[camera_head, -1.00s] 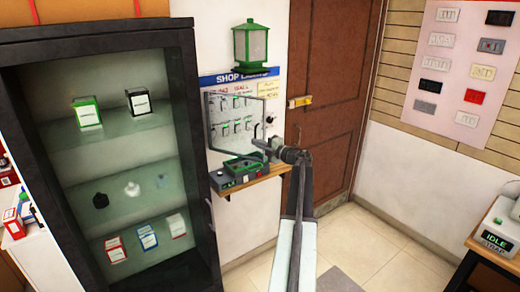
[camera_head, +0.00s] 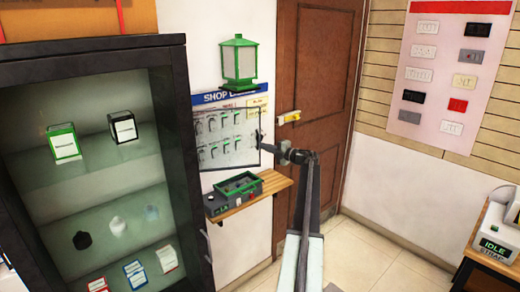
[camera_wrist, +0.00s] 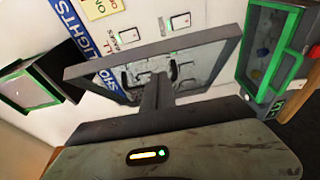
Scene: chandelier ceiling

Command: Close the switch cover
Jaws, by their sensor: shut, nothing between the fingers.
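The switch panel (camera_head: 220,135) is on the white wall under the blue sign, with rows of small green-marked switches. Its cover is a dark-edged clear frame (camera_head: 236,167) lying over the panel, close to the wall. Whether it sits fully flush I cannot tell. In the wrist view the cover frame (camera_wrist: 105,68) spans the middle, with switches showing through and above it. My gripper (camera_head: 259,137) is shut and empty at the cover's right edge. In the wrist view its fingers (camera_wrist: 157,92) reach the frame's near edge and appear to touch it.
A wooden shelf (camera_head: 264,188) with a green-rimmed box (camera_head: 235,188) juts out below the panel. A green lantern (camera_head: 239,61) hangs above. A dark glass cabinet (camera_head: 188,150) stands left, a brown door (camera_head: 325,65) right. A device marked IDLE (camera_head: 495,230) sits at far right.

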